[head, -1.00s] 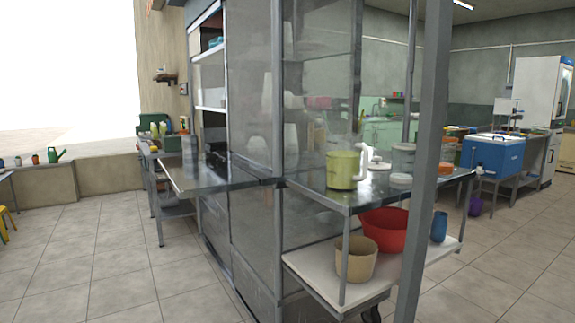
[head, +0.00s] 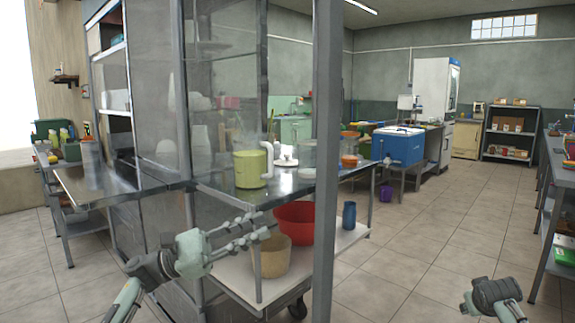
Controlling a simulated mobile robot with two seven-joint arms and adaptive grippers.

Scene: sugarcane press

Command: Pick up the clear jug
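A yellow-green jug with a white curved handle (head: 252,169) stands upright on the upper metal shelf. A greyish, see-through container (head: 307,155) stands behind it to the right; I cannot tell for sure which of the two is the clear jug. My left gripper (head: 262,225) reaches in from the lower left, below and in front of the shelf edge. Its fingers look apart, with nothing between them, and it touches neither vessel. Part of my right arm shows at the lower right; its fingers are not visible.
A grey upright post (head: 326,160) stands right of the jug. A red basin (head: 296,222), a tan pot (head: 273,258) and a blue cup (head: 349,215) are on the lower shelf. White lids lie beside the jug. Open tiled floor (head: 420,240) lies to the right.

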